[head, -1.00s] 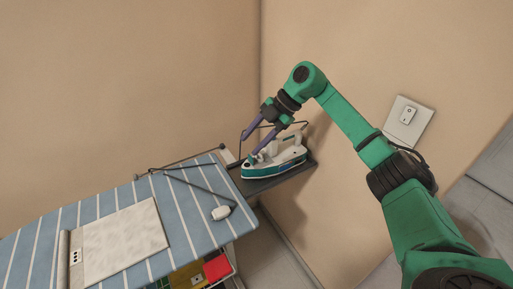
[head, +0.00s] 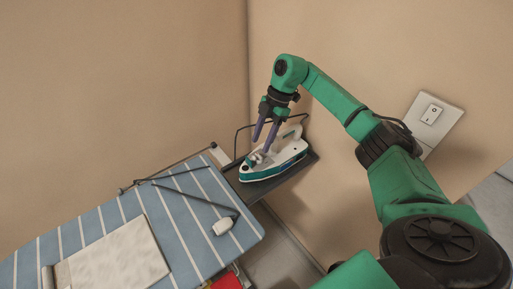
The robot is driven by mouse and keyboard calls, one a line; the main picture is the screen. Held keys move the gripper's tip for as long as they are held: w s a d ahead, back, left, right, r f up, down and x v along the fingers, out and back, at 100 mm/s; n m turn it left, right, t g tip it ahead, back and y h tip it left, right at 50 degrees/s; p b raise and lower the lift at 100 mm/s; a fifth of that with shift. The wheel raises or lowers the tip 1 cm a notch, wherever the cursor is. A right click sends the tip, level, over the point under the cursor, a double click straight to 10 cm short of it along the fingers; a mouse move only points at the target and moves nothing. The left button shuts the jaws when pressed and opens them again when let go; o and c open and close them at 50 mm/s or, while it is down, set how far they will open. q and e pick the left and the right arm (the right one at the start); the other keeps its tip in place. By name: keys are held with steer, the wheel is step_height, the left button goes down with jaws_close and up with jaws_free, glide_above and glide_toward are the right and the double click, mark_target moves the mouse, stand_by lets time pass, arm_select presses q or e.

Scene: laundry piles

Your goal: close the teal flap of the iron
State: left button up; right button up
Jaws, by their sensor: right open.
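The white and teal iron (head: 284,158) rests on the dark tray (head: 291,178) at the far right end of the ironing board. My right gripper (head: 262,146) points down at the front end of the iron, its two purple fingers apart. The fingertips are at or just above the iron's nose; I cannot tell whether they touch it. The teal flap is too small to make out clearly and is partly hidden by the fingers. My left gripper is out of view.
The blue striped ironing board (head: 100,232) fills the lower left, with a folded pale cloth (head: 110,258) on it. A dark cord and a white plug piece (head: 223,226) lie near its right end. A wall switch (head: 432,114) is at the right. Walls stand close behind the iron.

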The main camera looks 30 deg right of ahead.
mark_target(255, 156)
steer(key=x, duration=0.4)
steer(key=shift+w+a+f+p, duration=0.2)
steer(key=shift+f+p, duration=0.1)
steer(key=shift+p, duration=0.1)
steer(key=shift+s+f, duration=0.1)
jaws_close()
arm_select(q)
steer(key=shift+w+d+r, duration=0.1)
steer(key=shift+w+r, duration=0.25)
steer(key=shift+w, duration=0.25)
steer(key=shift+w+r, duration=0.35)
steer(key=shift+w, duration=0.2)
